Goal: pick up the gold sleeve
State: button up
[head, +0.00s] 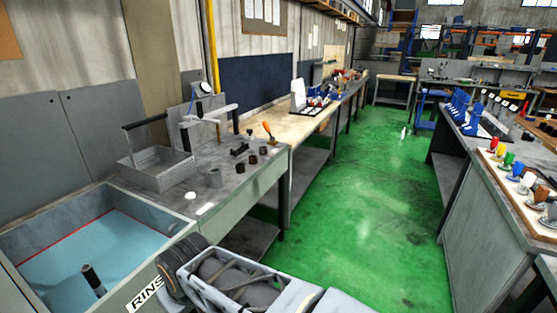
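I cannot make out a clearly gold sleeve. Several small, dark, short cylinders stand on the grey bench top, including a dark ring-like piece (240,167), another beside it (252,160) and one farther right (264,150). They are too small and dark to tell whether one is the gold sleeve. Part of my arm shows at the bottom middle, in front of the bench. My gripper is not in view.
A rinse tank (35,225) with blue liquid is at lower left; a dark rod (92,280) stands in it. A wire basket (152,180), white puck (190,196) and measuring stand (187,125) are on the bench (228,190). The green floor (370,215) is clear.

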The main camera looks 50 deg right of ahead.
aim_at(253, 160)
jog(key=z, duration=1.35)
